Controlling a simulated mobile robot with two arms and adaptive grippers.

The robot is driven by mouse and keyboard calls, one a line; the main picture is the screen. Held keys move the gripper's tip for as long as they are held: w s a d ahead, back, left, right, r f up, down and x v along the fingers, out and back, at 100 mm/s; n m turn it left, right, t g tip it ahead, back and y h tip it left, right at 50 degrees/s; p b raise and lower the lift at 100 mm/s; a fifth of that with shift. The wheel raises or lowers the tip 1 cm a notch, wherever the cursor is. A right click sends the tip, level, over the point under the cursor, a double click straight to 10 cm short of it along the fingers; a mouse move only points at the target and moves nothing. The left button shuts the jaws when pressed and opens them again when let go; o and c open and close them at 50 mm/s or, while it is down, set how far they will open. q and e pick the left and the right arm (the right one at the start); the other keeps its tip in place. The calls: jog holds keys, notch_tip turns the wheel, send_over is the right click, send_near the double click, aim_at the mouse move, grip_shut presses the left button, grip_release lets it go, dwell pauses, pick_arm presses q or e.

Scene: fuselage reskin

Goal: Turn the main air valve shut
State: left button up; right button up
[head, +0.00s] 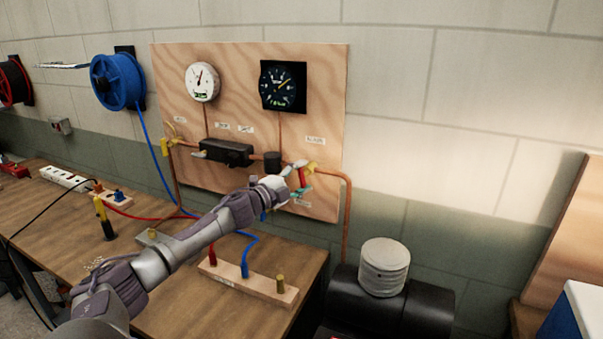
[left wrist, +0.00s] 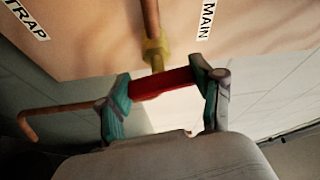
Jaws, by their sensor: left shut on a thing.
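The main air valve has a red lever handle (left wrist: 163,84) and a brass body (left wrist: 156,52) on a copper pipe, beside the label MAIN (left wrist: 207,20) in the left wrist view. In the head view the red handle (head: 302,177) hangs below the brass body (head: 309,166), at the right side of the plywood board (head: 225,75). My left gripper (left wrist: 165,92) is shut on the red handle, with one teal fingertip at each end of it. In the head view my left gripper (head: 298,182) partly covers the valve. My right gripper is not in view.
A white dial gauge (head: 202,82) and a black gauge (head: 283,86) are on the board. A wooden block with coloured fittings (head: 245,283) lies on the workbench (head: 180,310). A black tank (head: 390,305) stands at the right below the board.

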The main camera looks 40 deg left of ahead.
pick_arm(q)
jog(key=shift+m+g+p, duration=0.4)
jog(key=shift+m+p, duration=0.25)
jog(key=shift+m, duration=0.45)
jog(key=o, duration=1.2)
jog(key=shift+c, duration=0.2)
jog(key=shift+s, duration=0.1)
jog(key=s+a, duration=0.1)
jog(key=s, duration=1)
jog(key=shift+s, duration=0.4)
